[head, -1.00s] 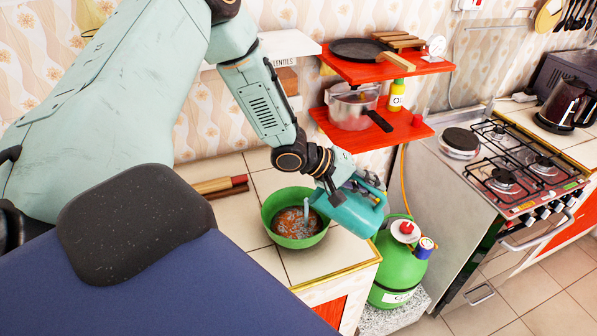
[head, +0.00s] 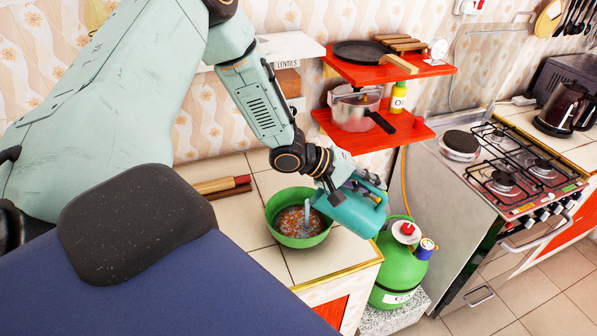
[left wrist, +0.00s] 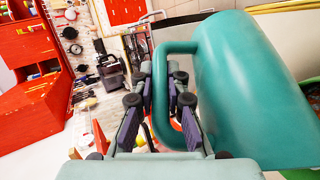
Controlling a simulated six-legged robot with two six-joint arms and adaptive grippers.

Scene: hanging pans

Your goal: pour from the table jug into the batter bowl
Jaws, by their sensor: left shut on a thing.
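The teal table jug (head: 350,211) is tilted with its lip down to the left, over the right side of the batter bowl (head: 272,212). A thin pale stream runs from the lip into the bowl. The green bowl stands upright on the tiled counter and holds brownish-orange, glossy contents. My left gripper (head: 352,184) is shut on the jug's handle. In the left wrist view the jug (left wrist: 248,90) fills the right side, with its handle between my left gripper's fingers (left wrist: 162,85). The jug's inside is hidden. My right gripper is out of view.
The counter's gold edge (head: 340,274) is close in front. A green gas bottle (head: 395,270) stands below the jug. Red shelves (head: 372,135) with a pot and pan hang behind; the stove (head: 520,165) is right.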

